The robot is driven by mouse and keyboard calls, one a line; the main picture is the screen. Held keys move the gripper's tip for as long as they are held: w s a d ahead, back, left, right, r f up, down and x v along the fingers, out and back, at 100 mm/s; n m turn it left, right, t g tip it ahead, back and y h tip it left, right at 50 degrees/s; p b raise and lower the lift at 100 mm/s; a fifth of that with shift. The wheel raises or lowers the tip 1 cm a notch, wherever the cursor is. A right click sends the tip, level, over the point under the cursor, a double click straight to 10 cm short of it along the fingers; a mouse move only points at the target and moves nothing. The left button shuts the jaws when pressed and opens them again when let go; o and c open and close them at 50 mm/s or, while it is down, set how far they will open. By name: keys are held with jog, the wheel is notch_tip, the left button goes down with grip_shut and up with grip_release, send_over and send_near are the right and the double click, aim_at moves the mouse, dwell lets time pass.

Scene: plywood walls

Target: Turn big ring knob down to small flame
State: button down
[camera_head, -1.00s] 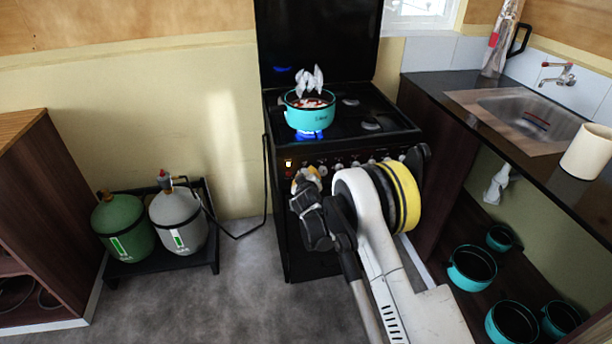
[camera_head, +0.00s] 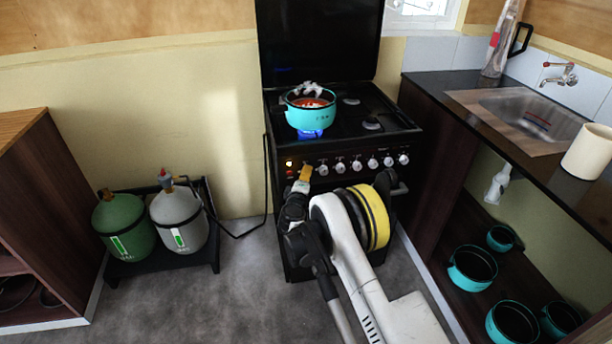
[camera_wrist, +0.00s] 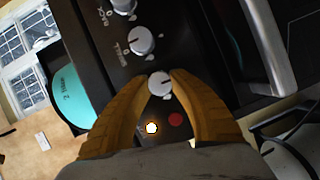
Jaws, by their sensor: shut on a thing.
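My gripper (camera_head: 305,173) is at the left end of the stove's front panel. In the head view the fingers hide this knob. I cannot read its label. A blue flame (camera_head: 309,134) burns under the turquoise pot (camera_head: 311,118) on the left of the hob. The pot holds something red and white, with a small whitish plume above it.
More knobs (camera_head: 340,168) run rightward along the panel. An orange light (camera_head: 289,163) glows left of the fingers. The oven handle (camera_head: 398,189) is below. Gas cylinders (camera_head: 180,220) stand left; the sink counter (camera_head: 440,94) is right. The floor between is clear.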

jog(key=shift+d, duration=0.1)
dwell(0.6)
jog(key=c, duration=1.4)
grip_release()
jog(key=shift+w, duration=0.1)
jog(key=s, duration=0.4)
jog(key=s+r, duration=0.1)
jog(key=s, duration=0.3)
jog(key=s+a, duration=0.1)
jog(key=s, duration=0.3)
jog(key=shift+a+r, duration=0.1)
jog(key=shift+r, duration=0.05)
